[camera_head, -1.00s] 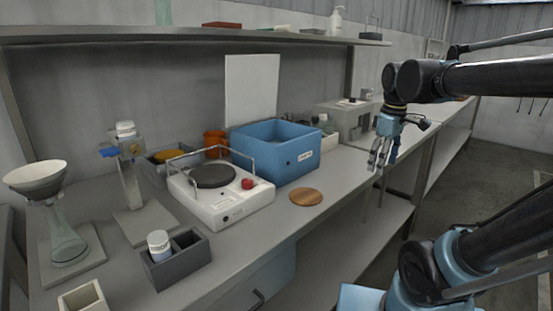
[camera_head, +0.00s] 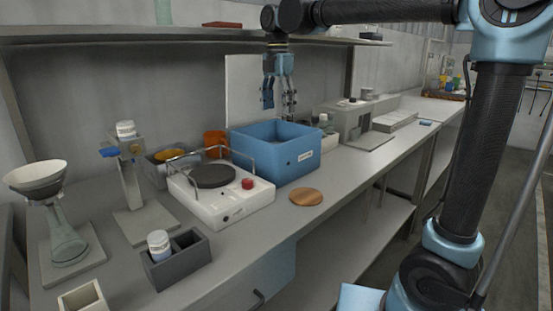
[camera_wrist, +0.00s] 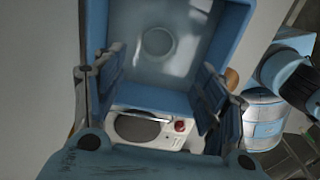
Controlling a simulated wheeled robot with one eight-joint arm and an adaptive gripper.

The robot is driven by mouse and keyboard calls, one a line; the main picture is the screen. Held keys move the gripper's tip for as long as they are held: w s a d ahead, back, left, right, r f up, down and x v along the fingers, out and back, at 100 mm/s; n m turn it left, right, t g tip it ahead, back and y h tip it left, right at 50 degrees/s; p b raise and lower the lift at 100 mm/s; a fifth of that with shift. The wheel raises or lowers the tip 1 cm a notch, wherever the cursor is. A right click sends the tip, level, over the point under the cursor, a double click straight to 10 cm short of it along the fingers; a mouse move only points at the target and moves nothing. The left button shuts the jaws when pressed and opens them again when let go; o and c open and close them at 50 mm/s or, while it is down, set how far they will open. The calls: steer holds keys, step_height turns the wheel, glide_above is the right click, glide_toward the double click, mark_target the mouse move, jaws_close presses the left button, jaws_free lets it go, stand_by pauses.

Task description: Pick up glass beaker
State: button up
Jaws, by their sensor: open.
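A round, clear rim that looks like the glass beaker (camera_wrist: 158,42) shows inside the blue box (camera_wrist: 222,44) in the wrist view, seen from above. In the head view the front wall of the blue box (camera_head: 291,160) hides what is inside. My gripper (camera_head: 280,108) hangs above the box, pointing down, with its fingers apart and nothing between them. In the wrist view my gripper (camera_wrist: 160,78) has one finger on each side of the picture, and the round rim lies beyond them, apart from them.
A white hot plate (camera_head: 226,201) with a metal rail stands left of the box. A wooden disc (camera_head: 306,197) lies in front of it. A shelf (camera_head: 200,35) runs above the bench behind. A flask with a funnel (camera_head: 62,222) stands at the left.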

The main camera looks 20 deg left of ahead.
step_height(320, 180, down, 12)
steer(key=shift+r, duration=0.1)
steer(key=shift+s+a+f, duration=0.1)
steer(key=shift+a+f, duration=0.05)
steer(key=shift+f, duration=1.2)
steer(key=shift+a+f, duration=0.1)
steer(key=shift+f, duration=1.25)
steer(key=c, duration=1.3)
step_height(320, 180, up, 10)
steer(key=shift+r, duration=0.1)
